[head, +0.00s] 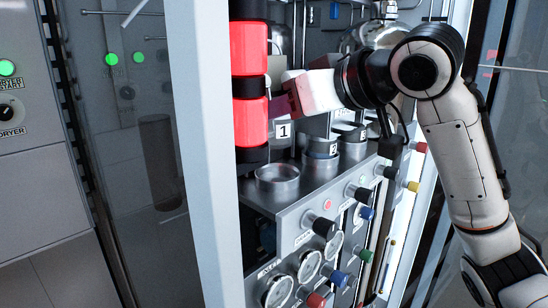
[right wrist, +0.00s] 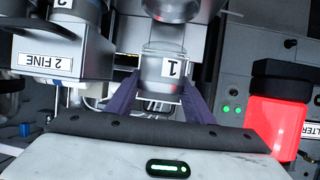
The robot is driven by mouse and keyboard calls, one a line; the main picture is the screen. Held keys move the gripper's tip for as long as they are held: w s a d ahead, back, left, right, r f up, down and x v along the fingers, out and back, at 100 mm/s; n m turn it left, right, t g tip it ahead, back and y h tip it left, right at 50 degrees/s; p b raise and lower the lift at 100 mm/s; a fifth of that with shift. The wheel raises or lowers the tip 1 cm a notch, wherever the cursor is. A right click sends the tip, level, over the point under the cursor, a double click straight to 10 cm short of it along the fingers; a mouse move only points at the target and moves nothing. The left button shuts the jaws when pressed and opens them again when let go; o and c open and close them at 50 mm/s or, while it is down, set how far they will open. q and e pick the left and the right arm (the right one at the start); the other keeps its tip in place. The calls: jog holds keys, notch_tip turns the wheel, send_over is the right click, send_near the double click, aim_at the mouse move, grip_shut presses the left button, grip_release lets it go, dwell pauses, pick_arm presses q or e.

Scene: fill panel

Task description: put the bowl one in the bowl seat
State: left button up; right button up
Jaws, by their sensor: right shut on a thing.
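My right gripper (right wrist: 158,100) reaches in from the right, its purple fingers on either side of a silvery bowl marked 1 (right wrist: 163,72), and is shut on it. In the head view the fingers (head: 290,98) are beside the red light column, with the label of bowl one (head: 283,131) just below them; much of the bowl is hidden. A round metal ring (head: 277,181) with a hollow top, which looks like a bowl seat, is on the grey ledge below and in front of the bowl. My left gripper is not in view.
A red light column (head: 249,90) stands close left of the gripper. Round metal holders (head: 321,148) marked with numbers sit to the right along the ledge. Knobs and gauges (head: 310,266) project from the panel front. A pale cabinet post (head: 205,150) stands at left.

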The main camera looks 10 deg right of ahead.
aim_at(287, 147)
notch_tip(287, 147, down, 6)
jog(key=shift+f, duration=0.25)
jog(key=o, duration=1.1)
jog(key=b+v, duration=0.1)
jog(key=v, duration=1.1)
